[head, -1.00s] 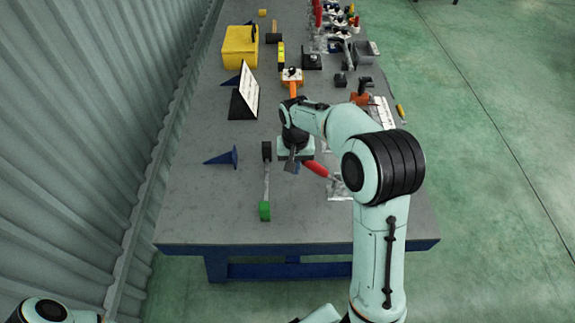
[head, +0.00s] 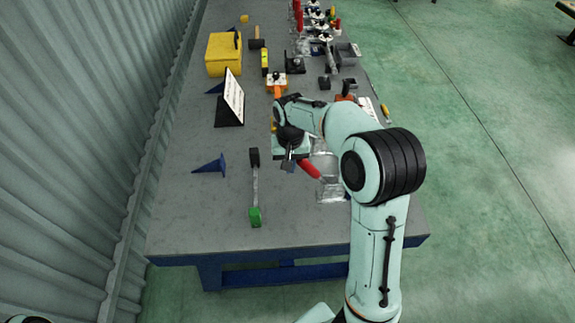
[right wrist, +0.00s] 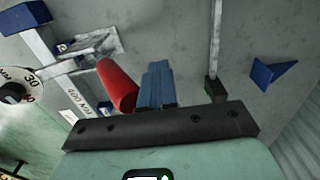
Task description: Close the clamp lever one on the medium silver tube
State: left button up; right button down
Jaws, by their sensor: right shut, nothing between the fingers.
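The clamp lever shows as a red handle (head: 309,169) beside my right gripper in the head view. Its red grip (right wrist: 118,86) is large in the right wrist view. The lever joins bright metal clamp parts (head: 331,189), which also show in the right wrist view (right wrist: 98,46). I cannot tell for sure which metal piece is the medium silver tube. My right gripper (head: 288,164) is shut and empty. Its blue fingertips (right wrist: 157,84) are together just beside the red grip; whether they touch it I cannot tell. My left gripper is out of view.
A green-ended hammer-like tool (head: 255,190) and a blue wedge (head: 211,165) lie left of my gripper. A white sign (head: 233,97) and a yellow box (head: 223,54) stand farther back. The grey table's (head: 200,225) near left is clear. A round dial (right wrist: 14,90) shows in the right wrist view.

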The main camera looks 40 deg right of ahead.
aim_at(300, 161)
jog(key=shift+s+d+r, duration=0.3)
jog(key=shift+d+r, duration=0.05)
jog(key=shift+d, duration=0.2)
jog(key=shift+s+d+r, duration=0.3)
jog(key=shift+d+r, duration=0.05)
jog(key=shift+d, duration=0.15)
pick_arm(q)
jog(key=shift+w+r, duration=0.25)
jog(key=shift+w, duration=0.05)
pick_arm(e)
jog(key=shift+s+d, duration=0.1)
jog(key=shift+s+d+r, duration=0.3)
jog(key=shift+s+d, duration=0.1)
jog(key=shift+d, duration=0.3)
jog(key=shift+s+d+r, duration=0.25)
jog(key=shift+s+d, duration=0.15)
jog(key=shift+d, duration=0.3)
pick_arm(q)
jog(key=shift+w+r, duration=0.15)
pick_arm(e)
jog(key=shift+d, duration=0.1)
